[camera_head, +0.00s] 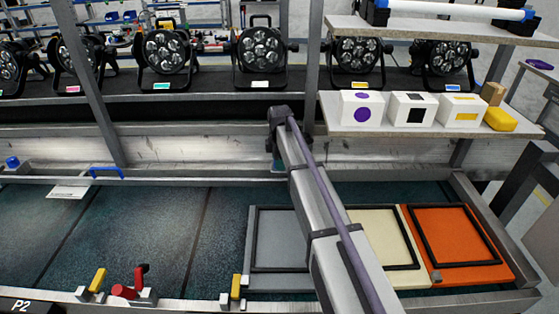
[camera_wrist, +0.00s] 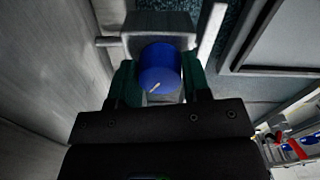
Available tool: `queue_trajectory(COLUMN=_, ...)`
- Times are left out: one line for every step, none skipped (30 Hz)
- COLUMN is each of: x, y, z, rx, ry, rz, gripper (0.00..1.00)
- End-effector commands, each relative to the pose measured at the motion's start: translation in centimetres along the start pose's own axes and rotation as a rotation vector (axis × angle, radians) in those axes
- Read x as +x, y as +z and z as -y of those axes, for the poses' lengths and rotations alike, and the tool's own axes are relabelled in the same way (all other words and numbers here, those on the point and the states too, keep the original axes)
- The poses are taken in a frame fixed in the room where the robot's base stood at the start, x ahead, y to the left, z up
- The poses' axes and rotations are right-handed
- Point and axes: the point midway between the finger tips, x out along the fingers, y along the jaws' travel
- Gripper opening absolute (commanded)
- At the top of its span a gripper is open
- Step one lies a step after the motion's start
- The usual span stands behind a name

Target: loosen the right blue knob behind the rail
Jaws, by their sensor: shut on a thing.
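The right blue knob (camera_wrist: 160,66) shows in the wrist view, with a short light line on its lower part. It sits in front of a grey block (camera_wrist: 158,22). My gripper (camera_wrist: 160,84) is shut on it, with a dark green finger on each side. In the head view my arm reaches down to the rear rail, and its end covers the right knob. Another blue knob (camera_head: 12,162) stands at the far left of the rear rail in the head view.
A blue handle (camera_head: 105,172) stands on the rail at the left. Grey, cream (camera_head: 385,238) and orange (camera_head: 455,240) framed panels lie at the right. Above is a shelf (camera_head: 345,128) with white boxes. Yellow and red clamps (camera_head: 125,290) line the front edge.

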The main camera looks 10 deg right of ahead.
Motion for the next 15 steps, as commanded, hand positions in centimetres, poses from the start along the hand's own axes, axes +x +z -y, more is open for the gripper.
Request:
queue_trajectory(x=0.02, y=0.0, z=0.06, rx=-0.021, ry=-0.001, rz=0.0, gripper=0.2)
queue_trajectory(x=0.02, y=0.0, z=0.06, rx=-0.033, ry=-0.001, rz=0.0, gripper=0.2)
queue_trajectory(x=0.02, y=0.0, z=0.06, rx=-0.048, ry=-0.001, rz=0.0, gripper=0.2)
queue_trajectory(x=0.02, y=0.0, z=0.06, rx=-0.058, ry=-0.001, rz=0.0, gripper=0.2)
queue_trajectory(x=0.02, y=0.0, z=0.06, rx=-0.067, ry=-0.001, rz=0.0, gripper=0.2)
queue_trajectory(x=0.02, y=0.0, z=0.06, rx=-0.077, ry=-0.001, rz=0.0, gripper=0.2)
queue_trajectory(x=0.02, y=0.0, z=0.06, rx=-0.083, ry=-0.001, rz=0.0, gripper=0.2)
queue_trajectory(x=0.02, y=0.0, z=0.06, rx=-0.088, ry=-0.001, rz=0.0, gripper=0.2)
queue_trajectory(x=0.02, y=0.0, z=0.06, rx=-0.094, ry=-0.001, rz=0.0, gripper=0.2)
queue_trajectory(x=0.02, y=0.0, z=0.06, rx=-0.097, ry=-0.001, rz=0.0, gripper=0.2)
queue_trajectory(x=0.02, y=0.0, z=0.07, rx=-0.1, ry=-0.001, rz=0.0, gripper=0.2)
queue_trajectory(x=0.02, y=0.0, z=0.07, rx=-0.102, ry=-0.001, rz=0.0, gripper=0.2)
queue_trajectory(x=0.02, y=0.0, z=0.07, rx=-0.103, ry=-0.001, rz=0.0, gripper=0.2)
queue_trajectory(x=0.02, y=0.0, z=0.07, rx=-0.104, ry=-0.001, rz=0.0, gripper=0.2)
queue_trajectory(x=0.02, y=0.0, z=0.07, rx=-0.104, ry=-0.001, rz=0.0, gripper=0.2)
